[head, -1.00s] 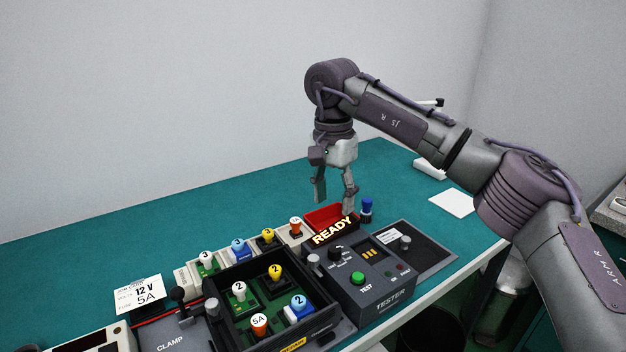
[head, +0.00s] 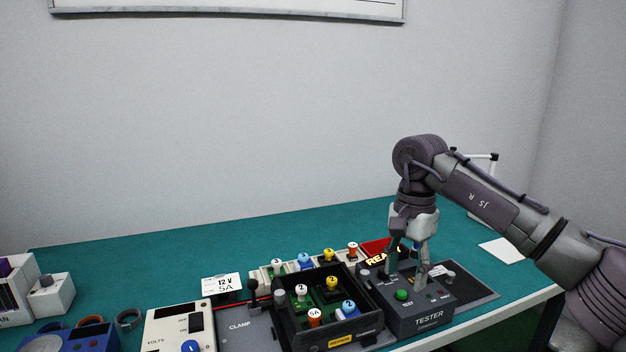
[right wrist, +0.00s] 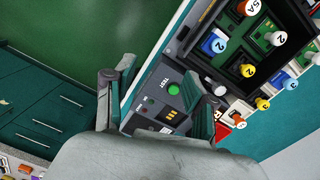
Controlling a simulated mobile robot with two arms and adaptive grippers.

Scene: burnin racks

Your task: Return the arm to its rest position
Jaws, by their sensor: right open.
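My right gripper (head: 408,272) is open and empty. In the head view it points down over the grey tester (head: 432,314), in front of the red tray (head: 374,247) and partly covering the READY sign (head: 377,257). In the right wrist view its two fingers (right wrist: 160,95) are spread apart, with the tester (right wrist: 180,113) and its green TEST button (right wrist: 173,89) beyond and between them. I cannot tell from the views how far the fingertips are above the tester. My left gripper is in neither view.
A black open box (head: 361,293) with several knobbed modules stands left of the tester, beside the clamp (head: 240,326). A row of modules (head: 304,262) lies behind it. A blue-knobbed piece (head: 416,244) is behind the gripper. The teal table (head: 180,254) is clear at the back left.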

